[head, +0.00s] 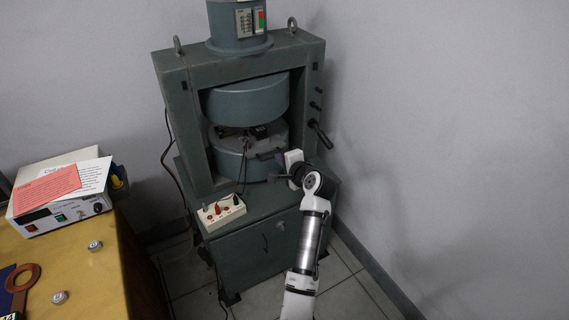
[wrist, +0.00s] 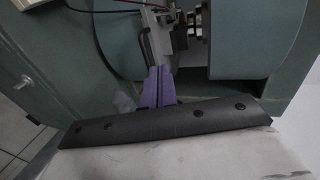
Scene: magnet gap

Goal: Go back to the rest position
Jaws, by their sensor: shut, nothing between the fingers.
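My gripper shows in the wrist view as two purple fingers (wrist: 158,72) closed together, with nothing held between them. They point toward the gap of a large grey-green magnet (head: 247,100), between its two round poles (wrist: 240,35). In the head view my white and silver arm reaches up from the bottom to the front right of the magnet. The gripper end (head: 286,160) is beside the lower pole, and its fingertips are small and hard to make out. Whether they touch anything cannot be told.
A dark fixture (head: 257,132) sits in the gap. A socket box (head: 221,211) with plugs stands on the magnet's base, with cables nearby. A wooden table (head: 95,270) at left holds an instrument (head: 65,215) with papers. Black knobs (head: 320,134) project at right. Free room lies right, before the wall.

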